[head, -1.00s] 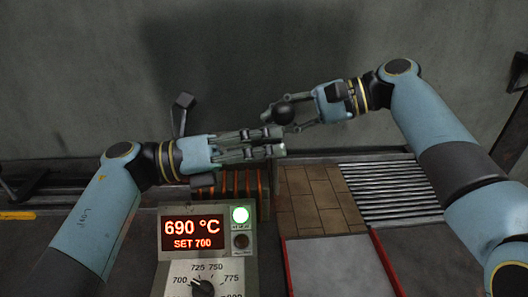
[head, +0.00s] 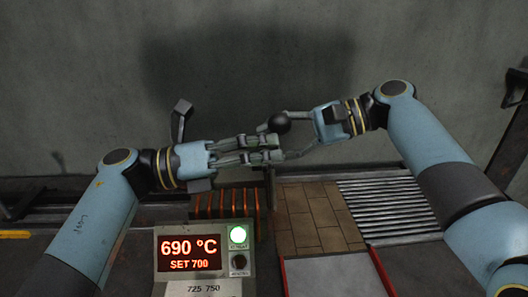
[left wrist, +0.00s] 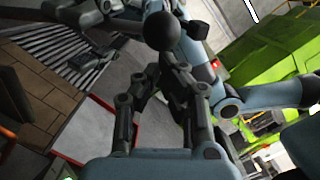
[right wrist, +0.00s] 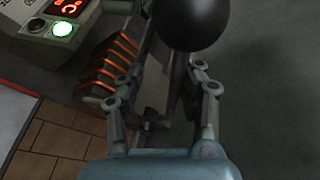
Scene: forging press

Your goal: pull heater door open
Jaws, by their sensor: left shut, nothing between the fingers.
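The heater (head: 225,205) with its glowing orange coils stands behind the control panel. It also shows in the right wrist view (right wrist: 108,72). I cannot clearly make out its door. A black ball knob (head: 279,122) on a rod stands above and right of the coils; it appears large in the right wrist view (right wrist: 190,22) and left wrist view (left wrist: 162,31). My left gripper (head: 275,149) is shut and empty, its tips just below the knob. My right gripper (head: 287,136) has its fingers spread around the knob's rod; contact is unclear.
The control panel (head: 205,287) reads 690 °C, set 700, with a green lamp (head: 238,234) lit. A red-edged tray (head: 330,275), brick floor (head: 318,215) and roller slats (head: 390,208) lie to the right. A grey wall is behind. The two grippers are very close together.

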